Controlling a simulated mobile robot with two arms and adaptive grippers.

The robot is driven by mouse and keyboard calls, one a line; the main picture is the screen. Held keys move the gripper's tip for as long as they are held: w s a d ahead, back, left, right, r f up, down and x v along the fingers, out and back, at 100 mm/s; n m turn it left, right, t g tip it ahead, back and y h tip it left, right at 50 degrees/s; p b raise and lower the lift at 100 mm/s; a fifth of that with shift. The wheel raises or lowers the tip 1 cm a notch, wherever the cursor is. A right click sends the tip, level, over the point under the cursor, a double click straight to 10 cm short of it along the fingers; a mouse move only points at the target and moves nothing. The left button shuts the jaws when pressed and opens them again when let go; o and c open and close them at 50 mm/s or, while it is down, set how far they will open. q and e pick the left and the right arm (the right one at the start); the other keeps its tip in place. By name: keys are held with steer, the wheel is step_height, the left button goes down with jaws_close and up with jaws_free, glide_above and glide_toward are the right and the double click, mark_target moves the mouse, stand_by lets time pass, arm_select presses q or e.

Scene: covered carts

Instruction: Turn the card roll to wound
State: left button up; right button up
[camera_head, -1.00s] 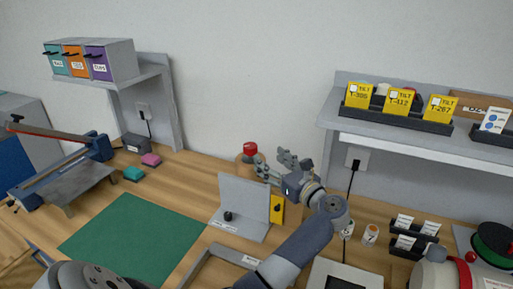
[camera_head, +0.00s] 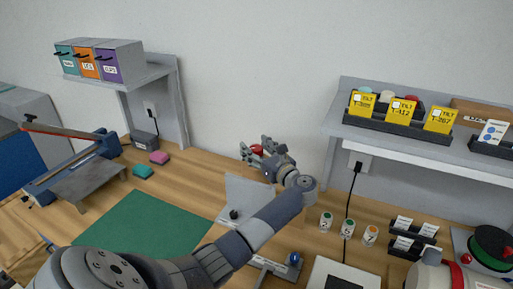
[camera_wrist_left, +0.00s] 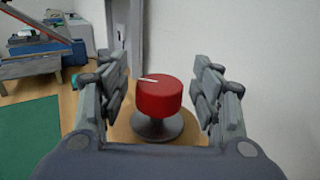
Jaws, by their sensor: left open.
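A red round knob (camera_head: 257,150) with a white mark on top stands at the back of the bench near the wall. I cannot tell for sure that this is the card roll. My left gripper (camera_head: 256,146) is open, with one finger on each side of the knob. In the wrist view gaps show between the knob and both fingers. My right gripper is not in view.
A grey upright panel (camera_head: 246,195) with a black knob stands in front, partly behind my left arm. A green mat (camera_head: 140,225) lies to the left. Several small jars (camera_head: 347,227) stand to the right. A shelf (camera_head: 420,150) with yellow cards hangs at right.

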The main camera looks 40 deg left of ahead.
arm_select(q)
steer(key=c, duration=1.1)
steer(key=shift+f, duration=0.1)
